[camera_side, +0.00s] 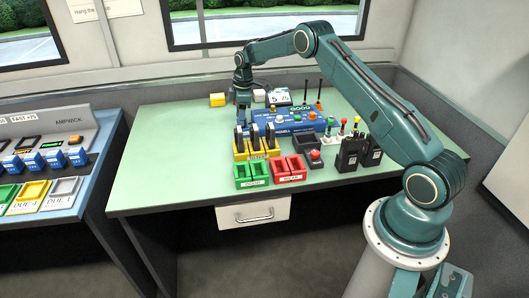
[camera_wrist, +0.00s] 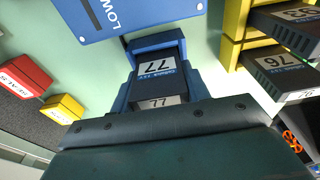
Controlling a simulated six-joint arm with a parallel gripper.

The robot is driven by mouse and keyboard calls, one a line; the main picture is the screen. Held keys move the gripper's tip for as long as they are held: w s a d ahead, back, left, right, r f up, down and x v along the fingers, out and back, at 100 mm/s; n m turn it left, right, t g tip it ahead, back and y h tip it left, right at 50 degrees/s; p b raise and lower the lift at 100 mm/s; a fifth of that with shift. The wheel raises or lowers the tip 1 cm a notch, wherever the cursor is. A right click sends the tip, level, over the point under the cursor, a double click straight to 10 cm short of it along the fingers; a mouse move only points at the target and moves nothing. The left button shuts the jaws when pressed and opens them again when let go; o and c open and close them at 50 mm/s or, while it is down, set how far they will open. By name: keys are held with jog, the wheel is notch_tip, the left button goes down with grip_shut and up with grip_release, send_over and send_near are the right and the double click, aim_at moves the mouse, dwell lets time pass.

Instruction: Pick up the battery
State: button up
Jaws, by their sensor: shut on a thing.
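In the wrist view a dark battery marked 77 (camera_wrist: 160,72) sits between blue side pieces, below a blue panel lettered "LOW" (camera_wrist: 98,14). My gripper (camera_wrist: 158,98) is shut on this battery, and its wide dark body fills the bottom of the view. In the side view my gripper (camera_side: 242,112) points down at the left end of the blue console (camera_side: 285,118), behind the yellow rack. The held battery is hard to make out there. Whether its lower end is still seated cannot be told.
A yellow rack (camera_side: 257,153) with several dark upright batteries stands in front of my gripper; one marked 76 (camera_wrist: 282,68) is close by on the right.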

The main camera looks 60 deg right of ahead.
jog(key=shift+r, duration=0.1)
jog(key=shift+r, duration=4.9)
jog(key=shift+r, duration=0.1)
jog(key=shift+r, duration=2.3)
jog(key=s+a+r, duration=0.1)
jog(key=s+a, duration=0.4)
jog(key=a, duration=0.8)
jog(key=s+a, duration=0.7)
jog(key=s, duration=0.3)
notch_tip(320, 180, down, 8)
jog(key=shift+r, duration=0.25)
jog(key=shift+d+f, duration=0.1)
jog(key=shift+f, duration=0.05)
jog(key=shift+f, duration=2)
